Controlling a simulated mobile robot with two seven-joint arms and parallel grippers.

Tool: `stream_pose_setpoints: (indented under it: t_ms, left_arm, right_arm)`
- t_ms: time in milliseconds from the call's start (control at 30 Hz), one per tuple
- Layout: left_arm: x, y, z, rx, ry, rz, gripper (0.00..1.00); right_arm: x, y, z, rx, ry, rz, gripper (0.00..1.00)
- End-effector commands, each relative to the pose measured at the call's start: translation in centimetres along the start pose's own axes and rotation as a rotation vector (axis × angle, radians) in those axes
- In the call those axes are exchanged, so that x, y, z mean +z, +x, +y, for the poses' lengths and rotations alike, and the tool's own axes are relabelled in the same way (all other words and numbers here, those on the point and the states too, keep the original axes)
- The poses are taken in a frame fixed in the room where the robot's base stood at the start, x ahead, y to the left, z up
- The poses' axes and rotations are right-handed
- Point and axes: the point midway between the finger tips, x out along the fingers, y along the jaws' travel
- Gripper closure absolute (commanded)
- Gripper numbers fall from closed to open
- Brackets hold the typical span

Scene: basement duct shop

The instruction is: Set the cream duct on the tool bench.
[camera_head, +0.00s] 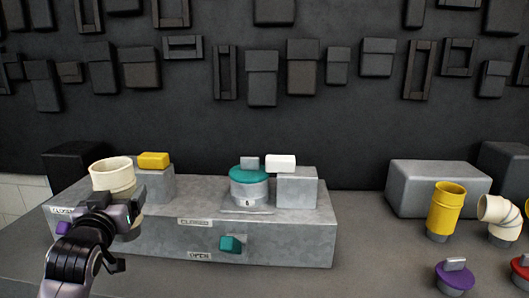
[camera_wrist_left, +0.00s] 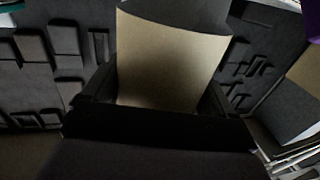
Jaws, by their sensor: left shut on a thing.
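The cream duct (camera_head: 112,175), a short open-topped tube, stands upright in my left gripper (camera_head: 124,200), in front of the left end of a grey metal unit. The left gripper is shut on its lower part and hides some of it. In the left wrist view the duct (camera_wrist_left: 170,60) fills the space between the dark fingers (camera_wrist_left: 163,100). Whether the duct touches the metal unit behind it cannot be told. I cannot tell which surface is the tool bench. My right gripper is not in view.
The metal unit (camera_head: 290,247) bears a teal-lidded canister (camera_head: 249,190), yellow and white blocks, and a teal knob (camera_head: 231,244). At right are a yellow duct (camera_head: 446,208), a cream elbow (camera_head: 499,213), a purple-topped piece (camera_head: 454,276) and a grey box (camera_head: 437,188). The grey surface (camera_head: 375,250) between is clear.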

Motion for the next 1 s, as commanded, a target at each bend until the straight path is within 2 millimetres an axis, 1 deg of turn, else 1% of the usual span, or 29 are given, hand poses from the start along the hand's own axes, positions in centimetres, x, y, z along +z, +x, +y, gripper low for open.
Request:
stream_pose_setpoints:
  t_ms: [33,200,367,500,600,800,900,1000]
  left_arm:
    - [1.5,-1.0,0.5,0.008,0.001,-0.003,0.52]
    - [5.5,-4.2,2.0,0.037,0.000,-0.003,0.52]
    - [8.7,-7.7,3.3,0.066,0.000,-0.004,0.52]
    - [10.9,-11.0,4.3,0.092,0.000,-0.003,0.52]
    - [12.2,-13.4,4.9,0.111,-0.001,-0.004,0.52]
    - [13.8,-17.4,5.8,0.140,0.000,-0.002,0.52]
    - [14.1,-18.7,6.0,0.149,-0.001,0.000,0.52]
    - [14.2,-19.4,6.1,0.154,-0.001,0.002,0.52]
  right_arm:
    - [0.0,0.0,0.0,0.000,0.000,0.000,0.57]
    - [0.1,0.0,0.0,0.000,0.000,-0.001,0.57]
    - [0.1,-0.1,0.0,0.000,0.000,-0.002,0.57]
    - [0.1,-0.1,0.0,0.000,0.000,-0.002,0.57]
    - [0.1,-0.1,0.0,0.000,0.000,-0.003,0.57]
    - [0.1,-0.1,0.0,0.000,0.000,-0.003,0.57]
    - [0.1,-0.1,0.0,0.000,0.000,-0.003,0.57]
    - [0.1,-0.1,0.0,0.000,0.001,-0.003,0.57]
